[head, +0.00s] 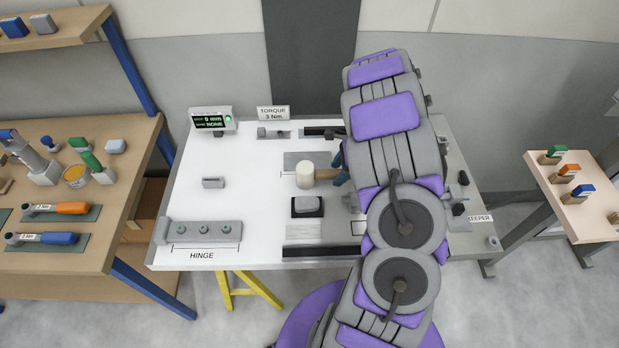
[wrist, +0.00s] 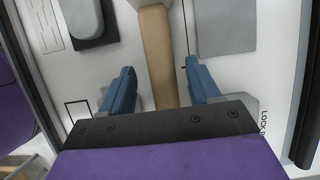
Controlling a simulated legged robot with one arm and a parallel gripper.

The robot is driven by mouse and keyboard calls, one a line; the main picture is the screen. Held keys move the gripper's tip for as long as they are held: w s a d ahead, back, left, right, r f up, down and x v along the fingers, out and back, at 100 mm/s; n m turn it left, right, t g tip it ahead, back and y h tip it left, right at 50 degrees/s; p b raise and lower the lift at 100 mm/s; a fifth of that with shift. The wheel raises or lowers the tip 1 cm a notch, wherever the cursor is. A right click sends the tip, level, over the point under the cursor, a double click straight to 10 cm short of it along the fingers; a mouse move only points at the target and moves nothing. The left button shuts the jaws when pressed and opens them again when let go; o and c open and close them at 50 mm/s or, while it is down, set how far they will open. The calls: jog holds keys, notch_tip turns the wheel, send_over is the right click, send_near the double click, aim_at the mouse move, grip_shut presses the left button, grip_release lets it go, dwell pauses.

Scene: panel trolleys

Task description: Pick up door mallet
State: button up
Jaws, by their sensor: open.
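The door mallet lies on the white panel table, with its cream head (head: 305,175) showing in the head view just left of my gripper (head: 341,168). In the wrist view its tan wooden handle (wrist: 157,50) runs down between the two blue fingers of my gripper (wrist: 163,82). The fingers are open, one on each side of the handle, with a gap on both sides. The lower end of the handle is hidden behind the gripper body. In the head view my arm hides most of the handle.
A dark block with a grey top (head: 306,206) sits close to the mallet head. A grey plate (wrist: 226,28) lies right of the handle. A hinge bar (head: 203,230) and a display box (head: 211,120) stand left. Tool benches flank the table.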

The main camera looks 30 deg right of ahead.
jog(key=shift+w+f, duration=0.2)
jog(key=shift+f, duration=1.05)
jog(key=shift+d+f, duration=0.15)
jog(key=shift+f, duration=0.05)
jog(key=shift+a+r, duration=0.1)
jog(key=shift+a, duration=0.15)
jog(key=shift+c, duration=0.3)
jog(key=shift+a, duration=0.25)
jog(key=shift+c, duration=1.4)
jog(key=shift+d, duration=0.3)
jog(key=c, duration=0.8)
grip_shut()
jog(key=shift+a, duration=0.1)
